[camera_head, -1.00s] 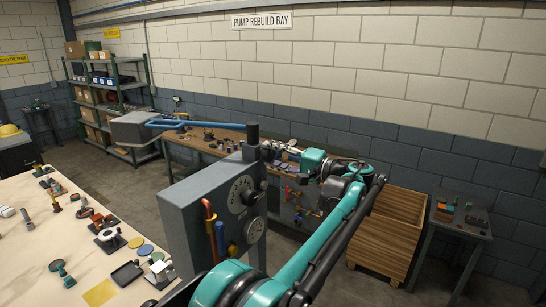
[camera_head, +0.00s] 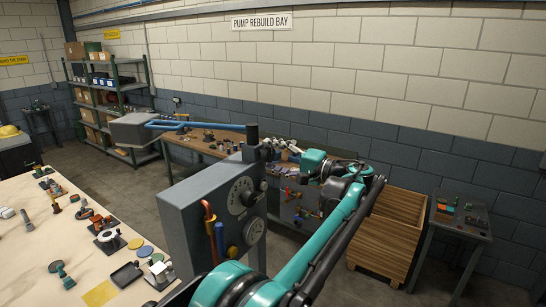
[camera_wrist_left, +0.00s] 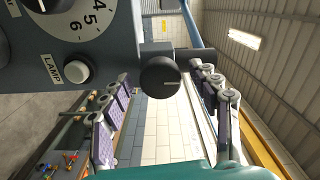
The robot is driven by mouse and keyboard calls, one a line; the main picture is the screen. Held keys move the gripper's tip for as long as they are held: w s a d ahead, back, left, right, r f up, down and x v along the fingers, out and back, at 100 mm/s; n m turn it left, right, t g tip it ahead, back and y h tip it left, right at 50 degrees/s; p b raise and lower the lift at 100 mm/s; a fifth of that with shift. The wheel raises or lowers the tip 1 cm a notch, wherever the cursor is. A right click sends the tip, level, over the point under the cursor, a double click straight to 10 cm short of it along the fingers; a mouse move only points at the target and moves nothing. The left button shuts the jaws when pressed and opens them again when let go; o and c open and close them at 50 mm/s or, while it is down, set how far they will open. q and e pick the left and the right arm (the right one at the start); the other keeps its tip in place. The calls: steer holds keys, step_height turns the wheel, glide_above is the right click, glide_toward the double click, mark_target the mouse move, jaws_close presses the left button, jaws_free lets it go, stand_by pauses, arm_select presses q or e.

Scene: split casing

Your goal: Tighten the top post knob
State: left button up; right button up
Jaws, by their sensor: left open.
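The top post knob (camera_wrist_left: 160,76) is a round black knob with a white pointer line. In the left wrist view it sits on a dark post beside the grey casing. My left gripper (camera_wrist_left: 160,112) is open, its two lilac fingers on either side of the knob, with a visible gap on each side; I see no contact. In the head view my left gripper (camera_head: 285,153) is at the right of the casing's post (camera_head: 252,136); the knob is hard to make out there. My right gripper is not in view.
A pale table (camera_head: 30,250) with several small parts stands at left. A cluttered workbench (camera_head: 185,147) runs behind the casing. A wooden crate (camera_head: 385,245) and a small side table (camera_head: 462,232) stand at right. A blue bar (camera_head: 200,125) extends left from the post top.

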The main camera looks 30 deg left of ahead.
arm_select(q)
steer(key=s+d, duration=0.1)
steer(key=d, duration=1.1)
